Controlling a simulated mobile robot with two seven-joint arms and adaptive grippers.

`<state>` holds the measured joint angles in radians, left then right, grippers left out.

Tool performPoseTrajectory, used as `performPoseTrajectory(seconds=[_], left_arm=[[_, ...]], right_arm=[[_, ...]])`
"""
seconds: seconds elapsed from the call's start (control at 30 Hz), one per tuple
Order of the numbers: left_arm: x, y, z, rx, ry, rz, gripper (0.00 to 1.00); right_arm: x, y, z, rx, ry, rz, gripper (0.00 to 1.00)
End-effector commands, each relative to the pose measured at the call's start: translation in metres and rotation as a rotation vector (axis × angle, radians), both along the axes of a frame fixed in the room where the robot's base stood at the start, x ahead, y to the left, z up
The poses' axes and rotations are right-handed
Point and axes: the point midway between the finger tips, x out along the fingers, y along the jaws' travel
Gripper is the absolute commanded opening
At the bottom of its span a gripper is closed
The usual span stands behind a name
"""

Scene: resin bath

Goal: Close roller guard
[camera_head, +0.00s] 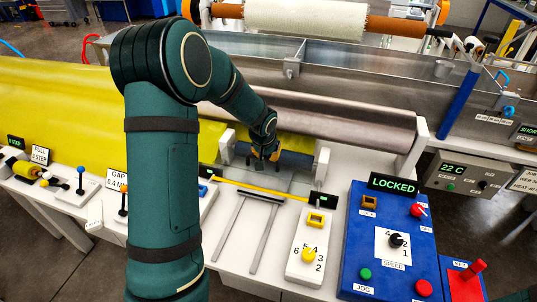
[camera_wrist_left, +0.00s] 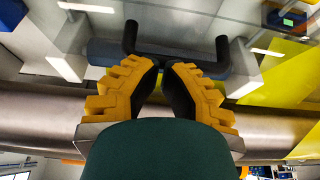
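The roller guard (camera_head: 270,178) appears in the head view as a clear grey panel, with a yellow strip along its front edge, in front of the big metal roller. My left gripper (camera_head: 264,155) reaches down to it at the middle of the machine. In the left wrist view, my left gripper (camera_wrist_left: 164,68) has its yellow-padded fingers nearly together at a black handle (camera_wrist_left: 223,52). The fingers appear shut on its bar, whose middle they hide. A dark blue roller (camera_wrist_left: 103,52) lies behind. My right gripper is not in view.
A blue panel (camera_head: 352,225) with buttons and a LOCKED display (camera_head: 394,186) stands at the right. A white numbered dial box (camera_head: 306,262) sits beside two grey rails (camera_head: 231,228). Yellow sheet (camera_head: 60,105) spans the left. A steel trough (camera_head: 390,75) lies behind.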

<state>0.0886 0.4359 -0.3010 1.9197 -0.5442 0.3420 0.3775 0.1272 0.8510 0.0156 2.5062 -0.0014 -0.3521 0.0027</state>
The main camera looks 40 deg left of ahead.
Motion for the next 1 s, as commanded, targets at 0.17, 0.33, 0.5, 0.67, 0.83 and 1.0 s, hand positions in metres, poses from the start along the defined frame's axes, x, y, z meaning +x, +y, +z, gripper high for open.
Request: performPoseTrajectory(seconds=[0.17,0.33,0.5,0.67,0.83,1.0], left_arm=[[-0.001,-0.001,-0.004,0.000,0.000,-0.001,0.00],[-0.002,-0.001,-0.004,0.000,0.001,0.000,0.00],[-0.002,-0.001,-0.004,0.000,0.001,0.000,0.00],[-0.002,0.000,-0.004,0.000,0.001,0.000,0.00],[-0.001,0.000,0.002,0.000,0.000,0.000,0.00],[0.004,0.000,0.026,0.000,0.000,0.001,0.00]], right_arm=[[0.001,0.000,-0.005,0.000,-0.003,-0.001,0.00],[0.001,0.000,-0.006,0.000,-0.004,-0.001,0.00],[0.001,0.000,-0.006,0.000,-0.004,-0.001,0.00],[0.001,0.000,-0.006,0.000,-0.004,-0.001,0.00],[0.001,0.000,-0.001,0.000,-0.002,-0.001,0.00],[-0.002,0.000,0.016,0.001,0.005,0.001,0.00]])
